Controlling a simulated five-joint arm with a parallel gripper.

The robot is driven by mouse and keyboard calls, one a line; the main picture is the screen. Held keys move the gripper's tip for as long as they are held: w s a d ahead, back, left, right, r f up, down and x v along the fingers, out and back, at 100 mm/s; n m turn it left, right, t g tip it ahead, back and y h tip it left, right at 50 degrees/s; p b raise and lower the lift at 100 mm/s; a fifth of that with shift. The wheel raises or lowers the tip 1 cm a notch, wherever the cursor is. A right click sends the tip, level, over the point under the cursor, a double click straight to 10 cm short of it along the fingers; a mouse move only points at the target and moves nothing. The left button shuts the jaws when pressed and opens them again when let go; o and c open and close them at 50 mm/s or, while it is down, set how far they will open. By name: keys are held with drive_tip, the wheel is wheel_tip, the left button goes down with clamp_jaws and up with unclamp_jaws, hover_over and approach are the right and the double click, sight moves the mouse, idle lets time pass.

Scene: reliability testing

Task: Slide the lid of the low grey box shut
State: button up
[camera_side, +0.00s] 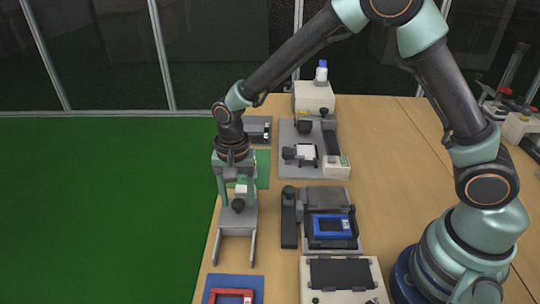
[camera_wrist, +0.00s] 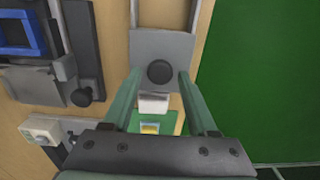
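A low grey box with a flat grey lid plate (camera_side: 237,222) stands at the left edge of the table. The plate carries a round black knob (camera_side: 238,205), also seen in the wrist view (camera_wrist: 160,73). Two thin rails (camera_side: 218,248) run from it toward the side camera, with bare table between them. A white block (camera_wrist: 155,103) shows just behind the knob in the wrist view. My gripper (camera_wrist: 158,75) is open, pointing down, with one finger on each side of the knob and visible gaps to it. The box's inside is hidden.
A green mat (camera_side: 263,170) lies behind. To the right are a black-handled lever (camera_side: 289,215) and a blue frame (camera_side: 331,226) in a grey fixture. A red frame (camera_side: 232,297) lies in front, past the rail ends. The table's left edge is close.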

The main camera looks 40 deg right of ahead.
sight(238, 201)
drive_tip(key=shift+s+r, duration=0.1)
drive_tip(key=shift+r, duration=2.4)
drive_tip(key=shift+r, duration=0.1)
drive_tip(key=s+d+r+n+t, duration=0.5)
drive_tip(key=s+d+r+n, duration=0.4)
drive_tip(key=s+d+r, duration=0.3)
drive_tip(key=shift+d+r+t, duration=0.3)
drive_tip(key=shift+d+r, duration=1.1)
drive_tip(key=shift+d, duration=0.45)
drive_tip(key=shift+s, duration=0.1)
